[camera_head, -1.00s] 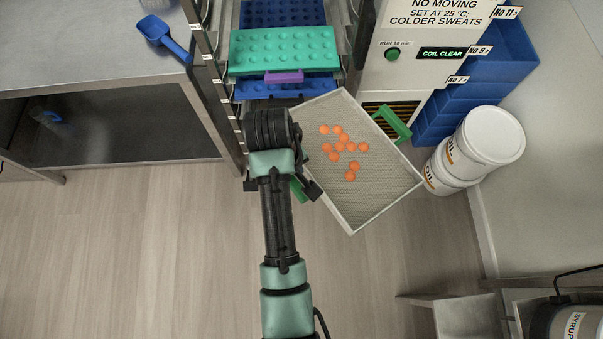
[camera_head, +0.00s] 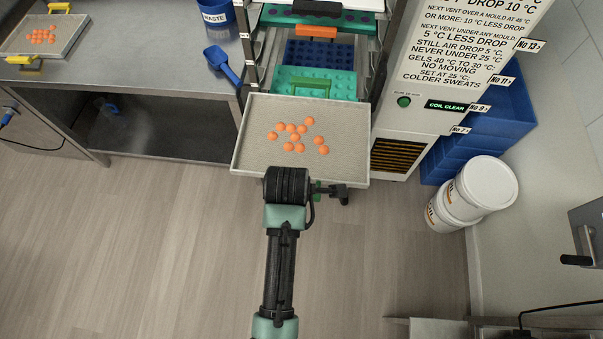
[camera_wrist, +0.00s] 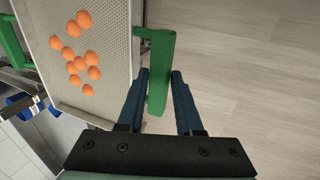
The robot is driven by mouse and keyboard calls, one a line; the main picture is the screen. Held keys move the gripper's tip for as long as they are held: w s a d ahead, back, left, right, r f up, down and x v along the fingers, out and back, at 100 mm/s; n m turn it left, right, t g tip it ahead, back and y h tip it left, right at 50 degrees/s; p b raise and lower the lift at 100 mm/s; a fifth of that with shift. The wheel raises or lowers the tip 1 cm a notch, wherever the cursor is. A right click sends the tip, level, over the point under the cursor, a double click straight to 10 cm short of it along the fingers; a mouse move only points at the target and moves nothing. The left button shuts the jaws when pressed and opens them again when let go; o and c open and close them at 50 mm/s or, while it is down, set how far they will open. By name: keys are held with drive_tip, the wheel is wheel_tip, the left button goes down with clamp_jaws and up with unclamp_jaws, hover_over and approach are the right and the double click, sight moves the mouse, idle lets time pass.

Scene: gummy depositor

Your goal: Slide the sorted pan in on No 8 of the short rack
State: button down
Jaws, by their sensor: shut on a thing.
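The sorted pan (camera_head: 255,120) is a pale perforated tray with several orange gummies (camera_head: 295,133) and a green handle at each end. My gripper (camera_head: 330,193) is shut on the near green handle (camera_wrist: 161,75), one finger on each side in the wrist view. The pan is held roughly level, in front of the short rack, square to its opening. Its far green handle (camera_head: 303,87) overlaps a teal mould in the picture. The short rack (camera_head: 250,45) holds blue and teal moulds (camera_head: 340,82). The pan hides the rack's lower levels, and I cannot read No 8.
A cooling cabinet (camera_head: 425,130) stands right of the rack, with blue crates (camera_head: 500,125) and white buckets (camera_head: 480,190) beyond. A steel bench (camera_head: 180,75) at left bears a blue scoop (camera_head: 222,63), a waste bin (camera_head: 214,18) and another pan (camera_head: 67,45). The floor in front is clear.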

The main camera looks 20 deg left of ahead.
drive_tip(key=shift+w+r+p, duration=0.1)
drive_tip(key=shift+r+p, duration=0.05)
drive_tip(key=shift+p, duration=0.15)
drive_tip(key=shift+w+a, duration=0.1)
drive_tip(key=shift+w, duration=0.15)
drive_tip(key=w+b, duration=0.1)
drive_tip(key=w, duration=0.1)
drive_tip(key=w+a+b, duration=0.1)
drive_tip(key=w, duration=0.1)
drive_tip(key=shift+w+a+f, duration=0.15)
drive_tip(key=shift+f, duration=0.05)
drive_tip(key=shift+w+a+r, duration=0.1)
drive_tip(key=shift+w, duration=0.25)
